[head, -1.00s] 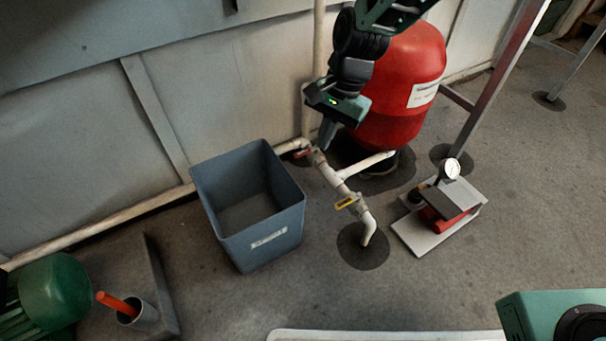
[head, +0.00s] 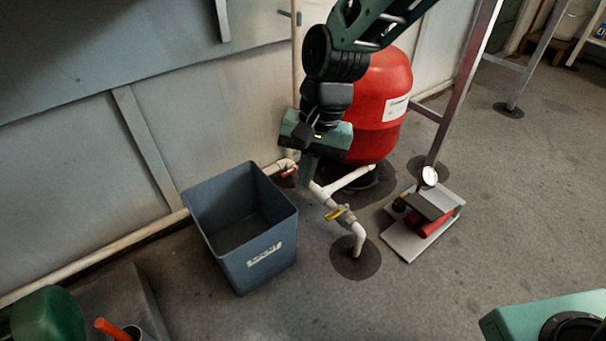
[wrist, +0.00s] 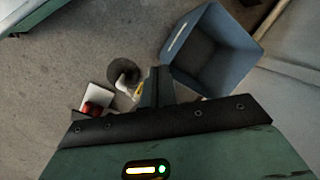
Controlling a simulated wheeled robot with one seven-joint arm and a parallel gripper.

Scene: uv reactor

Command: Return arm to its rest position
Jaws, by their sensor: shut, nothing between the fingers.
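My gripper (head: 307,168) hangs from my arm in front of the red tank, above the white pipe. Its fingers point down, are shut and hold nothing. In the wrist view my gripper (wrist: 157,85) shows its closed fingers over the floor, with the grey bin to the right. It looks apart from the pipe, though its tips overlap the pipe near the red valve handle (head: 289,172) in the head view.
A grey open bin (head: 268,265) stands left of the white pipe (head: 356,236) with its yellow valve handle (head: 335,214). The red tank (head: 384,90) is behind. A small gauge pump (head: 425,222) sits at right. A metal post (head: 464,85) rises behind it. Open floor lies in front.

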